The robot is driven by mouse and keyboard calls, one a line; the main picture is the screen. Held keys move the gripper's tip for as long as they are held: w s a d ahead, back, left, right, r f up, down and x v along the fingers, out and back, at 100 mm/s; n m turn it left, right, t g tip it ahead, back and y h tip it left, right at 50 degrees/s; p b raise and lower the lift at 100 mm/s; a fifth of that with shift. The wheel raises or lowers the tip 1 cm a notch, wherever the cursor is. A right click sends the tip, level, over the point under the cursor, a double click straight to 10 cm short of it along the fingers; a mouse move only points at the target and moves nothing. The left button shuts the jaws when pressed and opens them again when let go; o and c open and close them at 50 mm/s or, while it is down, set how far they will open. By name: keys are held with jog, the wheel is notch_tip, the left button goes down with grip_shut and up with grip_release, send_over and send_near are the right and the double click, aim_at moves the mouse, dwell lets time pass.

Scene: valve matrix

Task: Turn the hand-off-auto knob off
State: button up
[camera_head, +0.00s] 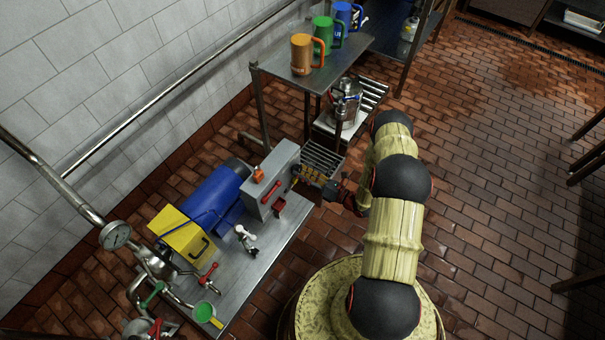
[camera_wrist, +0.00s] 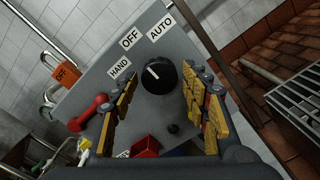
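The round black knob (camera_wrist: 160,80) sits on the face of a grey control box (camera_wrist: 100,75). White labels HAND (camera_wrist: 120,67), OFF (camera_wrist: 130,38) and AUTO (camera_wrist: 161,28) surround its upper left. The knob's white mark points to the upper left, roughly between HAND and OFF. My gripper (camera_wrist: 161,85) is open, with one yellow-padded finger on each side of the knob and visible gaps to it. Whether the fingertips reach as deep as the knob is unclear. In the head view, my gripper (camera_head: 306,177) is at the right side of the grey box (camera_head: 266,189); the knob is hidden there.
An orange padlock (camera_wrist: 66,74) hangs at the box's edge. A red handle (camera_wrist: 92,112) and a red part (camera_wrist: 146,145) lie close to my fingers. A blue motor (camera_head: 215,195) stands beside the box. A shelf with mugs (camera_head: 301,54) stands behind; open floor lies right.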

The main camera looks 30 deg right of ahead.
jog(key=shift+o, duration=0.6)
jog(key=v, duration=1.2)
